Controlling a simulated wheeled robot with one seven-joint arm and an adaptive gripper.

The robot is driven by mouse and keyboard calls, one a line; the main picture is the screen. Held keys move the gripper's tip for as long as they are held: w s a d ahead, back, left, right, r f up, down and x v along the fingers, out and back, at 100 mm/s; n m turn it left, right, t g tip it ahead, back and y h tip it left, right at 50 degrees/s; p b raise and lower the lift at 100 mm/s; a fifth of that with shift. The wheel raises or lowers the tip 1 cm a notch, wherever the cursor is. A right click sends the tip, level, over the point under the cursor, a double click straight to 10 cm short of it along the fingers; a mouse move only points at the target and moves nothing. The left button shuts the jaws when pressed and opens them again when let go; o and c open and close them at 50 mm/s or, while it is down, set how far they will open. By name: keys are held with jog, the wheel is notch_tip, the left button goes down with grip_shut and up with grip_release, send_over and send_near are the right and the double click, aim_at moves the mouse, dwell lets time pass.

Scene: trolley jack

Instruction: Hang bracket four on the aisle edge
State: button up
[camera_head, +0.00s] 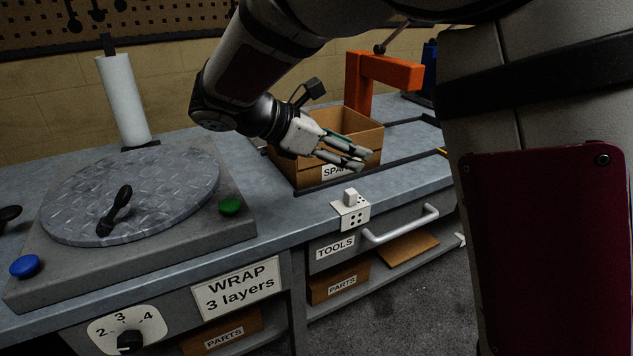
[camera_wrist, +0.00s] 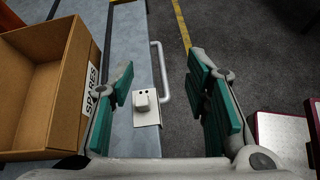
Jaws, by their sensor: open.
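A small pale bracket (camera_head: 350,211) sits at the front edge of the bench, with a knob on top and dark dots on its front plate. In the wrist view the bracket (camera_wrist: 146,106) shows between my fingers, nearer the left one, at the edge over the floor. My gripper (camera_head: 361,159) is open and empty, above and behind the bracket in the head view, in front of the spares box. Its fingers also show apart in the wrist view (camera_wrist: 160,85). The bench edge (camera_head: 275,232) runs along the front. I cannot tell whether the bracket is hooked over it.
An open cardboard spares box (camera_head: 297,171) stands beside my gripper. A drawer handle (camera_head: 400,225) juts out below the edge, right of the bracket. An orange frame (camera_head: 388,72) stands behind the box. A turntable (camera_head: 135,195) fills the left of the bench.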

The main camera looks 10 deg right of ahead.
jog(key=w+a+f+n+t+h+b, duration=0.1)
jog(key=w+a+f+n+b, duration=0.1)
jog(key=w+a+f, duration=0.15)
jog(key=b, duration=0.2)
send_near(349, 192)
jog(key=x, duration=0.4)
jog(key=shift+w+f, duration=0.1)
jog(key=b+x, duration=0.2)
jog(key=x, duration=0.4)
jog(key=shift+w+d, duration=0.1)
jog(key=shift+d, duration=0.15)
grip_shut()
